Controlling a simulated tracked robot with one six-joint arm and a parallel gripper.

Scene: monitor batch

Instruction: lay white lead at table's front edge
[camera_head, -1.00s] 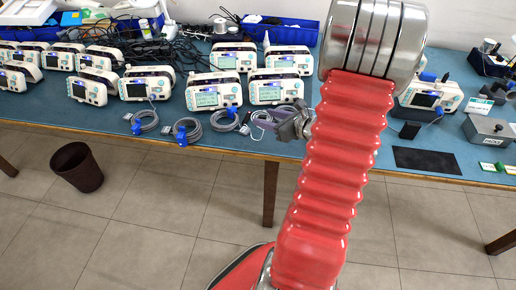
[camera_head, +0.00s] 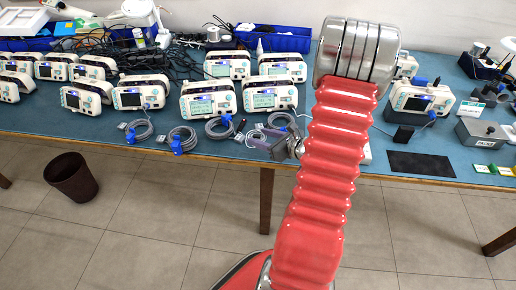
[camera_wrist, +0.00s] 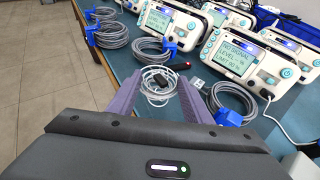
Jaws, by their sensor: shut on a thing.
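The white lead (camera_wrist: 156,79) is a loose coil that shows between the two purple fingertips of my gripper (camera_wrist: 160,88) in the wrist view. My gripper is shut on it. In the head view my gripper (camera_head: 279,145) is low over the blue table (camera_head: 330,117), close to the table's front edge (camera_head: 222,157). The lead's pale coil (camera_head: 256,136) shows at the fingers there. I cannot tell whether the coil touches the table top.
Grey coiled cables with blue clips (camera_head: 180,139) lie along the front edge to the left. Another grey coil (camera_wrist: 232,101) lies right of my fingers. Monitors (camera_head: 212,99) stand behind. A black mat (camera_head: 421,164) and grey box (camera_head: 482,132) are to the right. A bin (camera_head: 71,177) stands on the floor.

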